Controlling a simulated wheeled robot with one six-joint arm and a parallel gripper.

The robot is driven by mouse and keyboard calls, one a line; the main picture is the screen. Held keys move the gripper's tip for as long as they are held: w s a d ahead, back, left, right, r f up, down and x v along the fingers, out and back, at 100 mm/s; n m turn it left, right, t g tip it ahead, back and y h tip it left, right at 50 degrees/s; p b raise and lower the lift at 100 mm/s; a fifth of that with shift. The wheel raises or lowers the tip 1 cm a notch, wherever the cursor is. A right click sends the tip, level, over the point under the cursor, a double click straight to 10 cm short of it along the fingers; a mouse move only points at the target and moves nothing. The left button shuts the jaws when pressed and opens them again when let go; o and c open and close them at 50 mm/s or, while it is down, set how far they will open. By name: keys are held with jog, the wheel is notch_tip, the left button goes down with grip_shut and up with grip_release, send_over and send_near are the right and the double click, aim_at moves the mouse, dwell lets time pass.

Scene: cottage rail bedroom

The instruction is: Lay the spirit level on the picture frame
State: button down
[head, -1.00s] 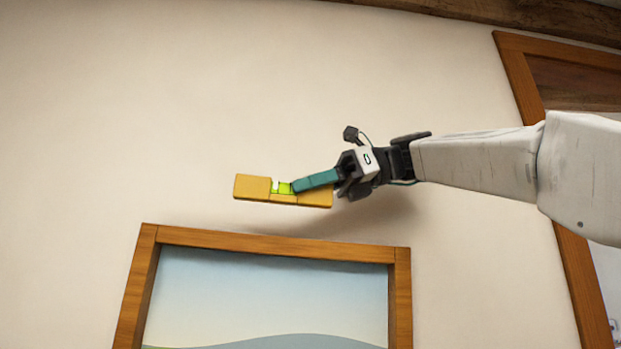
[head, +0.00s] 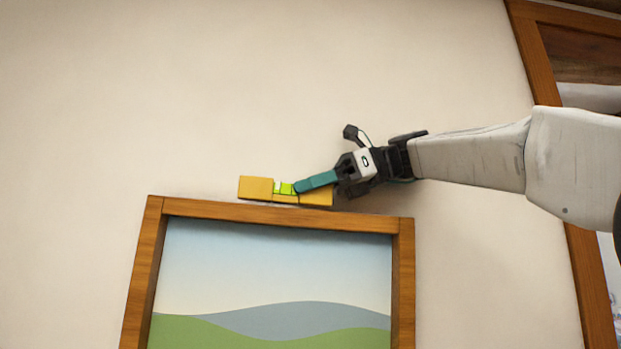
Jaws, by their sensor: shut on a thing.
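The spirit level (head: 257,188) is a yellow bar with a bright green vial in its middle. My gripper (head: 305,184) has teal fingers and is shut on the level near its vial and right half. The picture frame (head: 270,216) is brown wood around a landscape of sky and hills, and it hangs on the wall. The level is close above the frame's top bar, lying roughly along it. Its lower edge appears at or very near the bar's upper edge; I cannot tell whether they touch. The far finger is hidden.
Bare cream wall (head: 150,90) surrounds the frame above and to the left. A brown wooden surround (head: 535,60) of an opening stands at the right, behind my arm.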

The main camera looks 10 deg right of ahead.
jog(key=shift+f, duration=0.15)
jog(key=c, duration=1.2)
grip_release()
jog(key=shift+d, duration=0.1)
jog(key=v, duration=0.7)
jog(key=shift+d, duration=0.3)
jog(key=shift+s, duration=0.1)
